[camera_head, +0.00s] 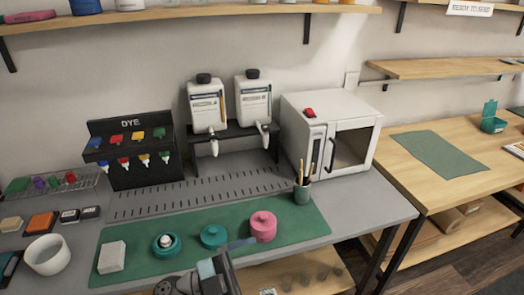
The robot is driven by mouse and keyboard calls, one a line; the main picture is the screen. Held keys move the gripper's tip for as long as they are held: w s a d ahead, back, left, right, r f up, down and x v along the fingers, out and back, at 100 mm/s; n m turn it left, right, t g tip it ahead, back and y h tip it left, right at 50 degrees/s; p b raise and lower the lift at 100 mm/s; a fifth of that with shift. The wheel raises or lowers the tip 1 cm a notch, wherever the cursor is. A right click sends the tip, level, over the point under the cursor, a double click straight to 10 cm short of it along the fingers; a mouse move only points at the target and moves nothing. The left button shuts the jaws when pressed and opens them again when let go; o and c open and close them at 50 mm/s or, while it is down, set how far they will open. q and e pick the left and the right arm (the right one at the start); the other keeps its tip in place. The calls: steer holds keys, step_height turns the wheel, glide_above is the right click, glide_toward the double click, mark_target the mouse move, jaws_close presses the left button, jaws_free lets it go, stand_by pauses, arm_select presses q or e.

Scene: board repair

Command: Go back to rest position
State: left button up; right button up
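One of my grippers (218,268), seemingly the left, shows at the bottom edge, left of centre, in front of the green mat (300,228). Its grey and pale blue parts are partly cut off by the frame. A blue-grey flat piece (240,244) sticks out near its tip toward the pink pot. I cannot tell if that is a finger or something held. My other gripper is not in view.
A black dye rack (130,177), two white dispensers (207,106) and a white oven (333,115) line the wall. A cup with sticks (303,194) stands at the mat's right end. A white bowl (47,255) is at left. A wooden table (478,170) stands at right.

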arm_select(q)
steer(key=w+a+f+n+t+y, duration=0.2)
steer(key=a+f+n+t+y, duration=0.85)
steer(key=n+t+y, duration=0.5)
steer(key=s+a+f+n+g+y+p, duration=0.1)
steer(key=s+a+f+n+g, duration=0.25)
steer(key=s+f, duration=0.2)
steer(key=s+a+f+n+g+y, duration=0.1)
steer(key=s+a+f+n+g, duration=0.15)
steer(key=s+f+g, duration=0.35)
step_height(320, 180, up, 13)
steer(key=a+m+t+p, duration=0.1)
steer(key=p, duration=1.6)
steer(key=shift+w+a+p, duration=0.3)
steer(key=shift+p, duration=0.1)
arm_select(e)
step_height(320, 180, up, 14)
steer(key=s+d, duration=0.1)
steer(key=shift+s+d+h, duration=0.15)
steer(key=shift+s+h, duration=0.1)
steer(key=shift+h, duration=0.05)
arm_select(q)
steer(key=shift+y, duration=0.25)
arm_select(e)
steer(key=shift+w+r, duration=0.1)
steer(key=shift+r, duration=0.3)
arm_select(q)
steer(key=shift+c, duration=0.5)
arm_select(e)
steer(key=shift+f, duration=0.15)
